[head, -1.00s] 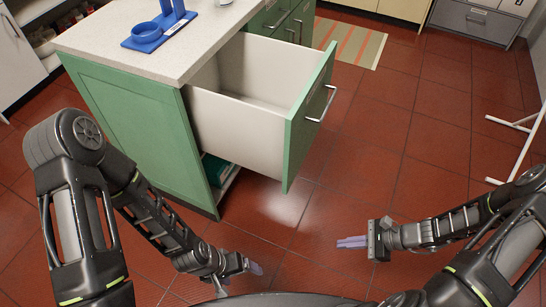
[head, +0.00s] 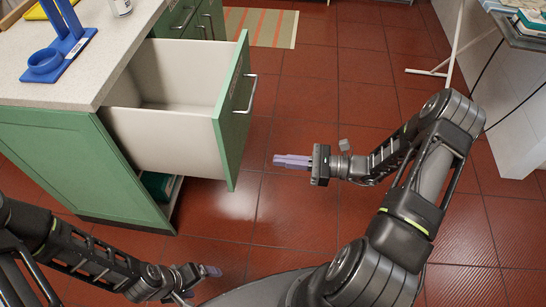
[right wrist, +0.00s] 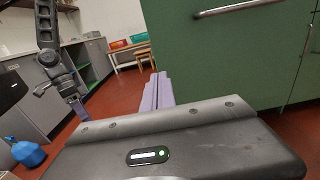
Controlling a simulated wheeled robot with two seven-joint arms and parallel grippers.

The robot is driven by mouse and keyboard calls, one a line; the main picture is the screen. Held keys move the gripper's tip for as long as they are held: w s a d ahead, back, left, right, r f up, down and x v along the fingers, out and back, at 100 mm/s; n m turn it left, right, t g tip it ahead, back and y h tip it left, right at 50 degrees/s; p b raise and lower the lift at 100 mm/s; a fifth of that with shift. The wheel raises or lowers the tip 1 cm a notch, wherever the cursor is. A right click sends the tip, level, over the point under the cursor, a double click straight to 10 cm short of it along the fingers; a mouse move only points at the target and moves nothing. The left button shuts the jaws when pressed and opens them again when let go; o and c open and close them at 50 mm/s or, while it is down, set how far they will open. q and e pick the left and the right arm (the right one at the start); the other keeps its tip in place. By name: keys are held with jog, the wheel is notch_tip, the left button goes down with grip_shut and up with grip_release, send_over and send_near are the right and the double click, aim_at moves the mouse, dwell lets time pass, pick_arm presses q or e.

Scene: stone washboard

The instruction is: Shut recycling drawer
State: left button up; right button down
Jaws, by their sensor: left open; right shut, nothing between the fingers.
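The recycling drawer (head: 165,122) is pulled well out of the green cabinet (head: 85,160). It has white inner walls, looks empty, and has a green front (head: 234,120) with a metal bar handle (head: 244,95). In the right wrist view the green front (right wrist: 215,60) and its handle (right wrist: 240,8) fill the upper right. My right gripper (head: 277,161) is shut and empty, in front of the drawer front and apart from it. Its purple fingers show in the right wrist view (right wrist: 158,90). My left gripper (head: 205,280) is open and low over the floor, below the drawer.
A blue stand (head: 62,50) is on the pale worktop (head: 110,50). A striped rug (head: 262,26) lies behind the drawer. A white stand (head: 450,60) is at the upper right. Red tiled floor (head: 330,100) is clear in front of the drawer.

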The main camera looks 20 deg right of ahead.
aim_at(228, 155)
jog(key=p+x, duration=0.1)
jog(key=x, duration=1.1)
jog(key=shift+w+a+p, duration=0.15)
jog(key=shift+a+p, duration=0.15)
jog(key=shift+a, duration=0.05)
pick_arm(q)
jog(key=shift+r, duration=0.85)
pick_arm(e)
jog(key=shift+w+a, duration=0.1)
